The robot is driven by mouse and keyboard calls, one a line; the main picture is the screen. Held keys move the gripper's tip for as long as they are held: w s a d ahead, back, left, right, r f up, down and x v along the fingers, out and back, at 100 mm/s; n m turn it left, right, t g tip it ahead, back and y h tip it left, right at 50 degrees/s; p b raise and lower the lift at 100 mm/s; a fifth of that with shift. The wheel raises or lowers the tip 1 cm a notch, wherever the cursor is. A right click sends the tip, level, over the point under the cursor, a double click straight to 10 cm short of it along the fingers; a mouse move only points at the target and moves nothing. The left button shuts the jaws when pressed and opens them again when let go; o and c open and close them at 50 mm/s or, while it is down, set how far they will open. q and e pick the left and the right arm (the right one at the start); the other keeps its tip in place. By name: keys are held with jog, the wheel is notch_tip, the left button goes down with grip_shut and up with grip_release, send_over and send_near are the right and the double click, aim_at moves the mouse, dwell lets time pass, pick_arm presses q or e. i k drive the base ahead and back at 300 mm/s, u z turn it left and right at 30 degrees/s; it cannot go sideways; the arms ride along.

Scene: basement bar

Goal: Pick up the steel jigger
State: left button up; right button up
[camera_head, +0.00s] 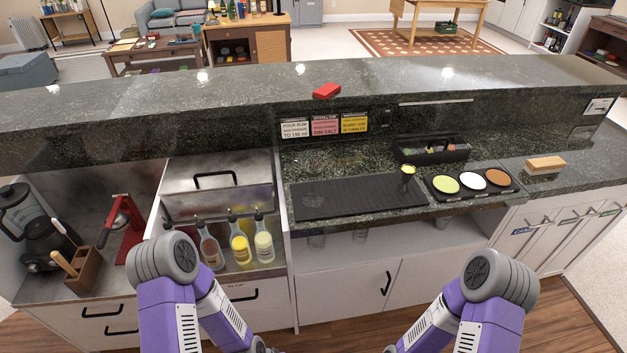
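A small dark cup-like vessel (407,183) with a yellow top stands at the right end of the black bar mat (340,198). It may be the steel jigger, but it is too small to tell for sure. No other jigger shows clearly. My two purple arms come in from the bottom left and bottom right, folded, with their forearms running down toward the lower edge. Both grippers are below the frame, away from the mat.
A black tray (435,196) with green, white and brown rimming dishes sits right of the mat. A black caddy (432,152) is behind. Several bottles (239,246) stand in the steel well at left. A raised counter ledge (300,80) runs behind; a wooden block (545,165) lies right.

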aim_at(408, 170)
jog(key=z, duration=2.1)
jog(key=i, duration=0.8)
jog(key=u, duration=1.75)
